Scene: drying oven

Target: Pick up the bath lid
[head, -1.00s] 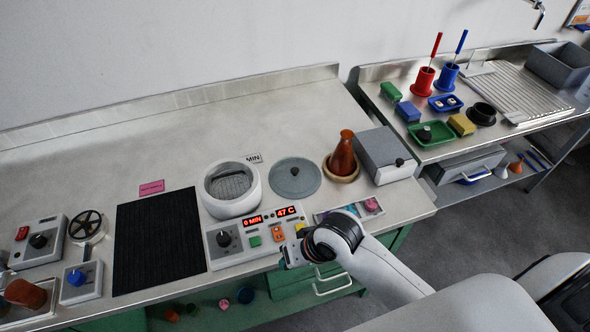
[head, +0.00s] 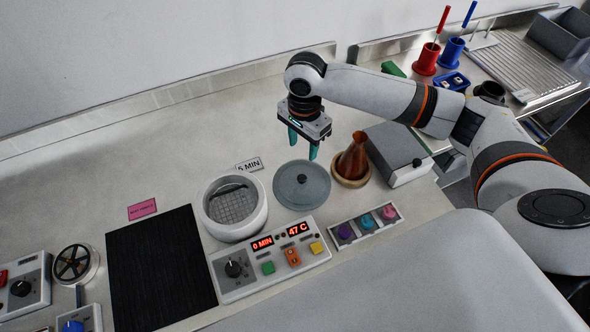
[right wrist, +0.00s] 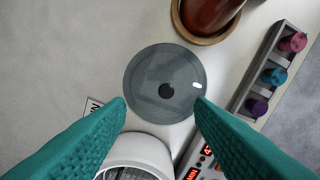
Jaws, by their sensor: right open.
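The bath lid (head: 291,190) is a flat grey disc with a dark knob in its middle. It lies on the steel bench to the right of the round white bath (head: 258,213). My right gripper (head: 302,146) is open and empty above the bench, over the back of the lid, fingers pointing down. In the right wrist view the lid (right wrist: 148,91) lies beyond the two teal fingers (right wrist: 160,100), with its knob near the midline between them. The fingers do not touch it. My left gripper is not in view.
A brown flask (head: 353,158) on a wooden ring stands right of the lid, with a grey box (head: 397,150) beyond it. The control panel (head: 270,262) and a rack of coloured caps (head: 365,226) lie in front. The bench behind the lid is clear.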

